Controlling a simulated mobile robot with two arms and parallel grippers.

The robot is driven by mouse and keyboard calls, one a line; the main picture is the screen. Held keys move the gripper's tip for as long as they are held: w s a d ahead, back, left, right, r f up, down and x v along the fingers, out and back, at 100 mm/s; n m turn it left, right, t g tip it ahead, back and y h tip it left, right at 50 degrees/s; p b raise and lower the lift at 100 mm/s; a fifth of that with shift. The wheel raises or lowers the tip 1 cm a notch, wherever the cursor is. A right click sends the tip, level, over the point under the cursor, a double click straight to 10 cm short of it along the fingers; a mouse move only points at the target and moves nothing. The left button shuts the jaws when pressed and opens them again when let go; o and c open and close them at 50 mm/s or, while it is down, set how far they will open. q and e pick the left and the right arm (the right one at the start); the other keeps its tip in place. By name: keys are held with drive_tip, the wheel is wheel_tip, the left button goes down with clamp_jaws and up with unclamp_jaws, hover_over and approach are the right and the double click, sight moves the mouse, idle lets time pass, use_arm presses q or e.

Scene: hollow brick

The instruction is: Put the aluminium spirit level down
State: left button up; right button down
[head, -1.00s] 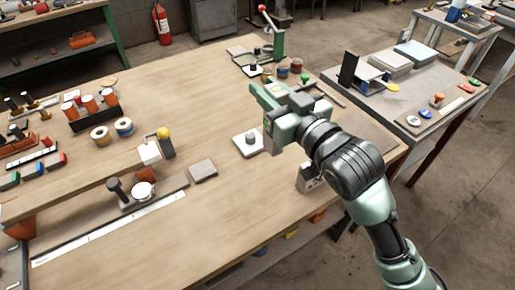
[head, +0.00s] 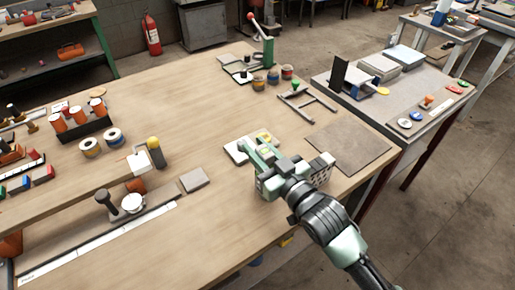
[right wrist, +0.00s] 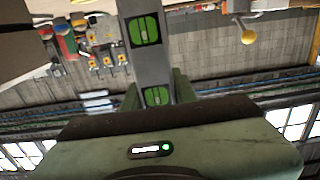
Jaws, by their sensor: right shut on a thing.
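My right gripper (head: 259,154) is above the near right part of the workbench (head: 150,215), beside a pale square plate (head: 233,152). It is shut on the aluminium spirit level (right wrist: 148,50), a grey bar with green vials in the right wrist view. In the head view the level is mostly hidden by the gripper, and I cannot tell whether it touches anything below. A pale block with holes (head: 323,166) shows partly behind my right wrist. My left gripper is not in view.
A dark flat mat (head: 350,147) lies right of the gripper. A grey metal frame (head: 308,104) and several small tins (head: 273,77) lie beyond. A grey block (head: 195,180) and a long pale ruler (head: 100,243) are on the left. The bench middle is clear.

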drive_tip(key=shift+f, duration=0.1)
drive_tip(key=c, duration=1.1)
unclamp_jaws()
drive_tip(key=b+v, duration=0.1)
drive_tip(key=v, duration=1.1)
